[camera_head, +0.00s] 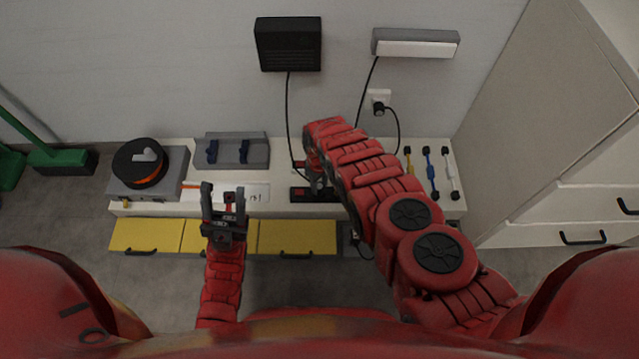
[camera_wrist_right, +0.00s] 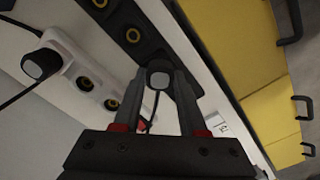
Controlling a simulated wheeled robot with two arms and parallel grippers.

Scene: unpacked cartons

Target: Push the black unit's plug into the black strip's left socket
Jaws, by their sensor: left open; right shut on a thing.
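The black unit (camera_head: 289,43) is on the wall, and its cable hangs down to the bench. My right gripper (camera_wrist_right: 160,85) is shut on the black plug (camera_wrist_right: 159,77), held between its fingertips in the right wrist view. The plug overlaps the end of the black strip (camera_wrist_right: 128,30), which shows orange-ringed sockets; I cannot tell whether the plug touches it or is in a socket. The strip's near part also shows in the head view (camera_head: 302,195), where my right arm hides the rest. My left gripper (camera_head: 225,196) is open and empty over the bench front.
A white strip (camera_wrist_right: 68,57) lies beside the black one and bears another dark plug (camera_wrist_right: 41,64). The grey light unit (camera_head: 415,43) and a wall socket (camera_head: 378,99) are behind. An orange-black spool (camera_head: 140,163), a grey holder (camera_head: 232,150) and yellow drawers (camera_head: 147,235) are at left.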

